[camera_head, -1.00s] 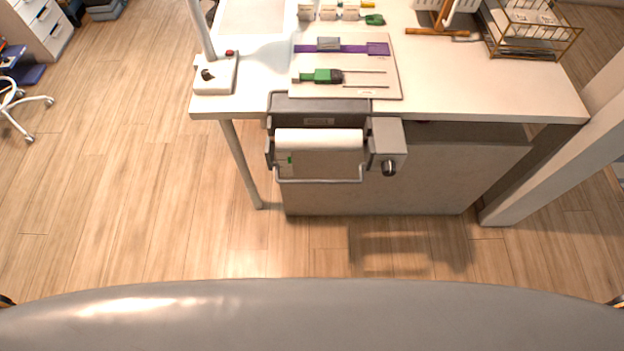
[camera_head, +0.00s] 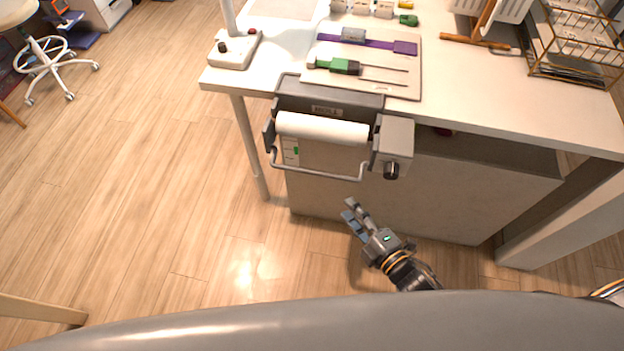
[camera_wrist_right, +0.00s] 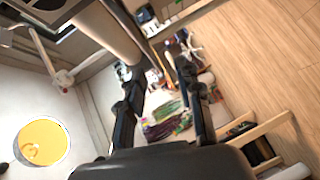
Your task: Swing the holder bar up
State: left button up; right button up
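The holder bar (camera_head: 318,173) is a thin grey U-shaped bar. In the head view it hangs low in front of the white roll (camera_head: 322,129) on the grey holder (camera_head: 330,101) at the table's front edge. My right gripper (camera_head: 349,209) is below and a little right of the bar, apart from it. Its two fingers are spread with nothing between them. In the right wrist view the fingers (camera_wrist_right: 160,95) also stand apart and empty. I cannot make out the bar in that view. My left gripper is not in view.
A grey box with a black knob (camera_head: 391,170) sits at the holder's right end. The table (camera_head: 470,95) carries a light board (camera_head: 315,80) with tools and a wire basket (camera_head: 580,50). A table leg (camera_head: 250,145) stands left of the holder. The floor in front is clear.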

aim_at(316, 173)
jog(key=shift+n+y, duration=0.3)
jog(key=shift+n, duration=0.2)
jog(key=x, duration=0.4)
jog(key=r+x, duration=0.1)
jog(key=x, duration=0.3)
jog(key=r+x, duration=0.1)
jog(key=x, duration=0.3)
jog(key=shift+w+a+r, duration=0.15)
jog(key=shift+w+a, duration=0.15)
jog(key=shift+a, duration=0.25)
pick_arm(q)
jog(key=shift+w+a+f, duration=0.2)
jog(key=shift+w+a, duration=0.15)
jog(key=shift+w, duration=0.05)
pick_arm(e)
jog(key=shift+w+a, duration=0.35)
jog(key=shift+w, duration=0.3)
jog(key=shift+c, duration=0.2)
grip_shut()
